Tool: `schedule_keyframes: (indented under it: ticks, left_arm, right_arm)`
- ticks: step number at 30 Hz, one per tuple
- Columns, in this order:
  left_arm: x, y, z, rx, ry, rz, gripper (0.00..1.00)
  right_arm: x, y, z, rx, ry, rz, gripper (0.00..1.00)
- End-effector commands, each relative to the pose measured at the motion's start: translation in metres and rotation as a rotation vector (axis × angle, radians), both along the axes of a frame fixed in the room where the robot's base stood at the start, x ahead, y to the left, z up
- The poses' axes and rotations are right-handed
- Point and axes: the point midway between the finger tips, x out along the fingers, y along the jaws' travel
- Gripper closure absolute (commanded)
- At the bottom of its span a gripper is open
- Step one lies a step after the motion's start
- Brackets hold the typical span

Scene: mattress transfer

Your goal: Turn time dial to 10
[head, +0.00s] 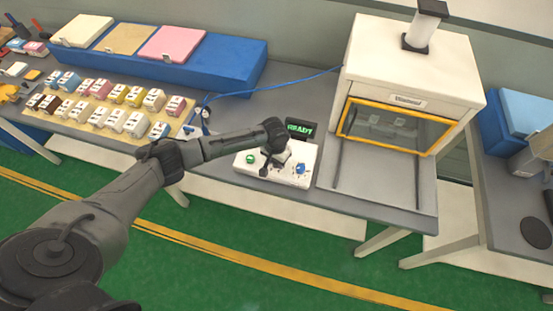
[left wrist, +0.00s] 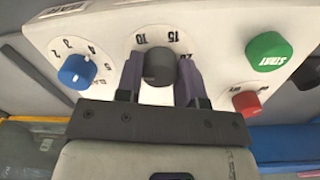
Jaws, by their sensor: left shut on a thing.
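The white control box (head: 262,171) stands on the grey table below a small black screen (head: 301,128) reading READY. In the left wrist view, the dark round time dial (left wrist: 159,69) sits in the middle of the panel, with printed numbers such as 15 and 10 around it. My left gripper (left wrist: 160,64) has one finger on each side of this dial and is shut on it. I cannot make out the dial's pointer. In the head view my left gripper (head: 279,155) hides the dial. My right gripper is not in view.
A blue numbered dial (left wrist: 77,71), a green START button (left wrist: 268,51) and a red button (left wrist: 246,103) flank the time dial closely. A white machine with a yellow-framed window (head: 388,128) stands right of the box. Trays of small blocks (head: 110,105) lie left.

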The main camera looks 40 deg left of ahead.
Motion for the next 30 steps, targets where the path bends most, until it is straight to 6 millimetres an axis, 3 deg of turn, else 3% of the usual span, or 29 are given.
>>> schedule_keyframes:
  ticks: [12, 30]
  left_arm:
    - [0.000, -0.001, 0.002, -0.002, 0.001, -0.366, 0.89]
    - [0.001, -0.001, 0.000, -0.001, 0.000, -0.830, 0.89]
  right_arm:
    - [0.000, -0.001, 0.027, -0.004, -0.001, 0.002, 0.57]
    - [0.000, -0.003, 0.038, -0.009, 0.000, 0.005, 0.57]
